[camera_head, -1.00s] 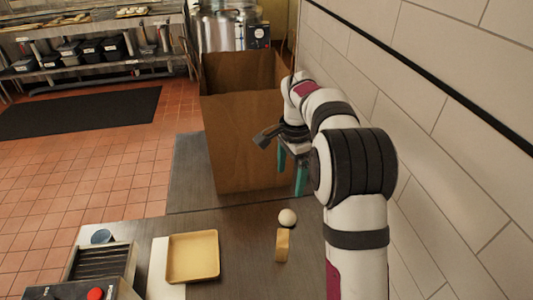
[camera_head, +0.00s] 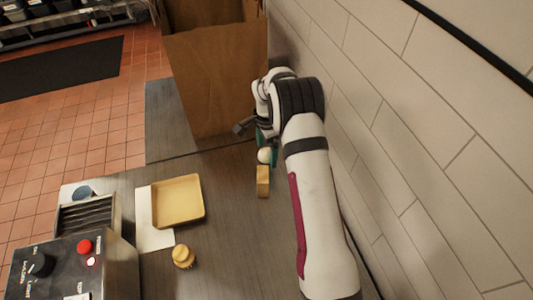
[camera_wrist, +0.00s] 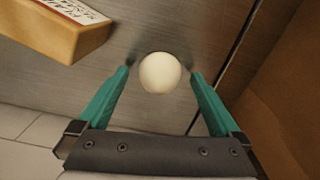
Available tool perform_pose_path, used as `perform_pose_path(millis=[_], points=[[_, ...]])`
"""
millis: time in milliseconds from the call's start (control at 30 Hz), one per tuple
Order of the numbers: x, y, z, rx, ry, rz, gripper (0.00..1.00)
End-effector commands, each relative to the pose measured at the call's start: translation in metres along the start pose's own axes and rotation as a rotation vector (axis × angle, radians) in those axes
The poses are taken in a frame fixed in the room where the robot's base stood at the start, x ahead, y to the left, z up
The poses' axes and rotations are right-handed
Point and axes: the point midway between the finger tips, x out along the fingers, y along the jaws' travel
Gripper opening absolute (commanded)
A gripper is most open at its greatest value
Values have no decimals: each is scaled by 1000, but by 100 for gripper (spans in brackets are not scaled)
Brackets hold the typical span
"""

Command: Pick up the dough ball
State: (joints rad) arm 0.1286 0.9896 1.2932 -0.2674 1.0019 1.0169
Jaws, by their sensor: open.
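The dough ball (camera_head: 264,155) is a small, smooth, off-white ball on the grey metal counter, near the wall. In the wrist view the dough ball (camera_wrist: 160,72) sits just ahead of and between the two teal fingers of my gripper (camera_wrist: 160,76). The fingers are apart, one on each side, with a gap to the ball. In the head view my gripper (camera_head: 266,140) is low beside the ball, partly hidden by my arm.
A tan block (camera_head: 263,181) with a printed label lies close to the ball. A tall brown box (camera_head: 215,85) stands behind. A yellow tray (camera_head: 178,224), a small stacked tan item (camera_head: 183,256) and a machine with a red button (camera_head: 85,246) are left. The tiled wall is close on the right.

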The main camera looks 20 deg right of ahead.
Motion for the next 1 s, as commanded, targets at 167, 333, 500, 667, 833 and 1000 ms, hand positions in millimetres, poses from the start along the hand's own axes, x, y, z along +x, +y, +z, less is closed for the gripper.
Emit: perform_pose_path(millis=[167,333,500,667,833,1000], points=[[0,0,0,0,0,0,95],[-1,0,0,0,0,0,64],[-1,0,0,0,0,0,33],[-1,0,0,0,0,0,15],[-4,0,0,0,0,0,15],[-41,-1,0,-1,1,-4,15]])
